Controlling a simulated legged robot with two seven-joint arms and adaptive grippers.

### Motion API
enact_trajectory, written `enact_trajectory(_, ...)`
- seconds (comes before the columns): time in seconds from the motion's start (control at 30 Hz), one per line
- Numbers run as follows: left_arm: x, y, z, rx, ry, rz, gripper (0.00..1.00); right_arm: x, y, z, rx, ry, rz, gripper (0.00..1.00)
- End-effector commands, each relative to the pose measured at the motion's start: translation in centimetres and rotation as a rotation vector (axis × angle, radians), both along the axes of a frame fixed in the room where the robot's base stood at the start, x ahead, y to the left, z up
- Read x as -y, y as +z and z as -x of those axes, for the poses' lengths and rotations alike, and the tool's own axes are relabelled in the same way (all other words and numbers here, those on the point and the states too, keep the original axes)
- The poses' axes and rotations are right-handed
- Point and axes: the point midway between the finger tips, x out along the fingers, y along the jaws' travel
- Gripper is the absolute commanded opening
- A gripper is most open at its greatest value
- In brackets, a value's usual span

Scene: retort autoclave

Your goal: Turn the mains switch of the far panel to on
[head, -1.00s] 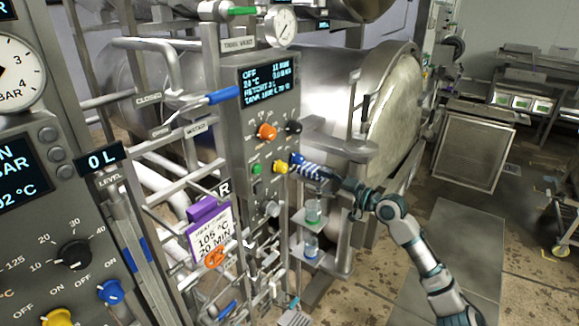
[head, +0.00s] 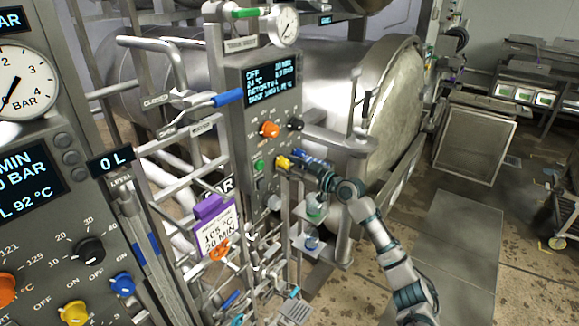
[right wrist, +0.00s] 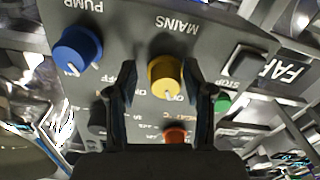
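The far panel (head: 250,130) is a grey control box with a lit display reading OFF at the top. Its mains switch is a yellow knob (head: 283,162) low on the right. In the right wrist view the mains knob (right wrist: 166,75) sits under the upside-down word MAINS, its pale mark towards the bottom of the picture. My right gripper (head: 294,163) is at this knob. Its fingers (right wrist: 165,88) stand open on either side of the knob, with a visible gap at each side. I cannot tell whether they touch it. My left gripper is not in view.
A blue pump knob (right wrist: 77,50) sits beside the mains knob. Orange (head: 269,129), black (head: 295,124) and green (head: 258,165) controls are close by. A purple clip with a sign (head: 215,222) hangs on pipes below left. A nearer panel (head: 50,230) has its own yellow knob.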

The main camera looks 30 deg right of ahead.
Motion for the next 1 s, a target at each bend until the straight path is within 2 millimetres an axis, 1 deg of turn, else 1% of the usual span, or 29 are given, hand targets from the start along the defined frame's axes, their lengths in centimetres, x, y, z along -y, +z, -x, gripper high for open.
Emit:
enact_trajectory(0.03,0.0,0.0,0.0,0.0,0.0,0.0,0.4,-0.1,0.1,0.0,0.001,0.001,0.001,0.32)
enact_trajectory(0.07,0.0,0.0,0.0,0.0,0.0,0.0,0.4,-0.1,0.1,0.0,0.001,0.001,0.001,0.24)
enact_trajectory(0.1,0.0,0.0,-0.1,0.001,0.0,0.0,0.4,-0.1,0.1,0.0,0.001,0.0,0.001,0.14)
enact_trajectory(0.17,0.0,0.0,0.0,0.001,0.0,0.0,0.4,-0.1,0.1,0.0,0.001,0.0,0.001,0.0)
enact_trajectory(0.37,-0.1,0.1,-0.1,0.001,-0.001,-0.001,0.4,0.0,0.2,0.0,0.003,0.001,-0.006,0.0)
enact_trajectory(0.57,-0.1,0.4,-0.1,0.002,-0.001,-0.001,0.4,0.1,0.4,0.0,-0.014,0.0,-0.054,0.0)
enact_trajectory(0.77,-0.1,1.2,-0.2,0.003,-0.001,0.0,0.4,0.0,0.6,0.1,-0.058,0.001,-0.168,0.0)
enact_trajectory(1.0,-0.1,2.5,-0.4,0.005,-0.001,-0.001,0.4,0.1,0.8,0.1,-0.138,-0.001,-0.368,0.0)
